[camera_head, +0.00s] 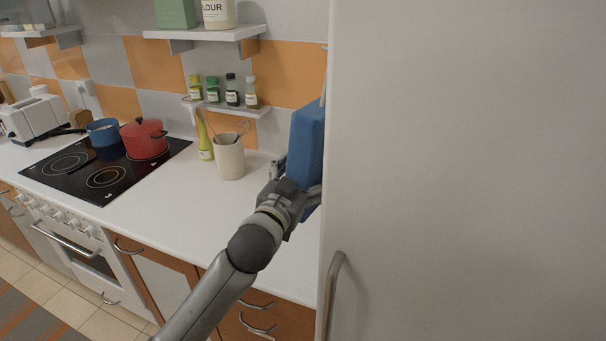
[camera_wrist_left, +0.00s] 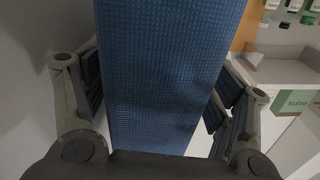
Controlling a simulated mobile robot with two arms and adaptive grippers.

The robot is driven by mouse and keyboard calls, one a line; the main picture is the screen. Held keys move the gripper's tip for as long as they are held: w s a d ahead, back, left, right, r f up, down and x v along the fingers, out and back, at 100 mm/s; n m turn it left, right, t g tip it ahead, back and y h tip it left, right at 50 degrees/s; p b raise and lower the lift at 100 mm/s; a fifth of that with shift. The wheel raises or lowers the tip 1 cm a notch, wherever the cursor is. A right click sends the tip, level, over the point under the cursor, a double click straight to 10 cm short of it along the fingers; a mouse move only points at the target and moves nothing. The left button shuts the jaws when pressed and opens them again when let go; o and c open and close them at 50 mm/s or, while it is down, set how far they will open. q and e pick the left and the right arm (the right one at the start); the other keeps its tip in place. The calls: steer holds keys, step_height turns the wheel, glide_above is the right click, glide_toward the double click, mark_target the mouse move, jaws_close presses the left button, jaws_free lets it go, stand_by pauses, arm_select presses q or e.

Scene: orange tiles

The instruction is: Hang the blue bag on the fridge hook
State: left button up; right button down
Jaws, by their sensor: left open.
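The blue bag (camera_head: 308,138) is upright against the left side of the fridge (camera_head: 465,150), above the counter, partly cut off by the fridge's front edge. A thin pale strap (camera_head: 323,92) shows above its top at that edge. The hook itself is not clearly visible, so I cannot tell whether the strap is on it. My left gripper (camera_head: 296,184) is at the bag's lower part, its fingers open on either side. In the left wrist view the bag (camera_wrist_left: 165,70) fills the space between the fingers, with a gap at the right finger. My right gripper is not in view.
The white counter (camera_head: 190,215) has free room left of the bag. A utensil crock (camera_head: 230,158) and a yellow bottle (camera_head: 205,142) stand nearby. A red pot (camera_head: 144,140) and a blue pot (camera_head: 103,132) sit on the hob. A spice shelf (camera_head: 235,110) is on the wall.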

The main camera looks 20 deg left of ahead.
arm_select(q)
steer(key=shift+f, duration=0.1)
steer(key=s, duration=1.2)
steer(key=s+a+f+n+g+y, duration=0.1)
steer(key=s+f+g, duration=0.3)
steer(key=f, duration=0.5)
steer(key=s+a+f+g, duration=0.1)
steer(key=s+f+g, duration=0.25)
steer(key=f, duration=0.45)
steer(key=s+d+f+g, duration=0.2)
steer(key=s+f+g, duration=0.5)
steer(key=s+f, duration=0.8)
steer(key=s+f+g+b, duration=0.1)
steer(key=s+f, duration=0.2)
steer(key=f, duration=2.3)
steer(key=s+a+f+g+b, duration=0.1)
steer(key=s+a+f, duration=0.2)
steer(key=s+f, duration=1.2)
steer(key=shift+s+f+m, duration=0.2)
steer(key=shift+s+m, duration=0.1)
steer(key=shift+s, duration=0.45)
